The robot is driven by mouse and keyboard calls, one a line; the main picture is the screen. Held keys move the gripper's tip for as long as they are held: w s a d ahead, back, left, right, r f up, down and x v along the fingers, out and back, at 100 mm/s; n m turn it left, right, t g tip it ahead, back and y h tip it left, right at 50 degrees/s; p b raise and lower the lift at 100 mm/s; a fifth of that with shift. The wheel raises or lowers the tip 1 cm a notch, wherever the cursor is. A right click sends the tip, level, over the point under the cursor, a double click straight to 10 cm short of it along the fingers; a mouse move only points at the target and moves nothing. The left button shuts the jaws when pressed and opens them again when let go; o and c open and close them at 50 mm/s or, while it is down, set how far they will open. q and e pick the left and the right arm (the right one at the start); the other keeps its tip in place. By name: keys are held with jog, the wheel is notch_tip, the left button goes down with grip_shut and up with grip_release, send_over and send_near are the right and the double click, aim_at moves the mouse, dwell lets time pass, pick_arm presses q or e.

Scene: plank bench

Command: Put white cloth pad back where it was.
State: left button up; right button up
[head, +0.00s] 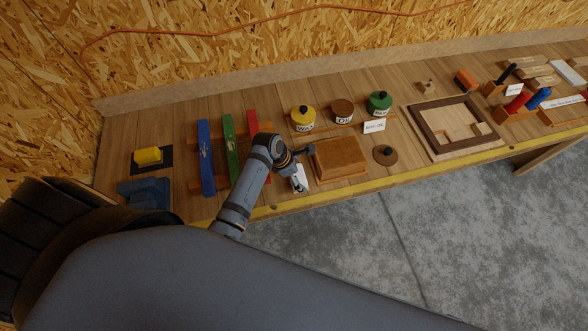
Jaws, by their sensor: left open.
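The white cloth pad (304,177) shows in the head view near the bench's front edge, just left of the brown wooden block. My left gripper (303,168) is open at the pad, with one dark finger across it and the other pointing toward the block's back left corner. The gripper hides part of the pad. I cannot tell whether the fingers touch it. My right gripper is out of view.
The wooden block (340,158) is close right of the gripper. Yellow (302,118), brown (342,112) and green (380,103) round tins stand behind. Blue (205,158), green (231,150) and red (253,122) bars lie left. A dark knobbed disc (385,156) sits right.

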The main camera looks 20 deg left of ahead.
pick_arm(q)
jog(key=b+v, duration=0.2)
jog(key=v, duration=0.9)
jog(key=shift+r, duration=0.3)
jog(key=shift+a, duration=0.1)
jog(key=shift+s, duration=0.1)
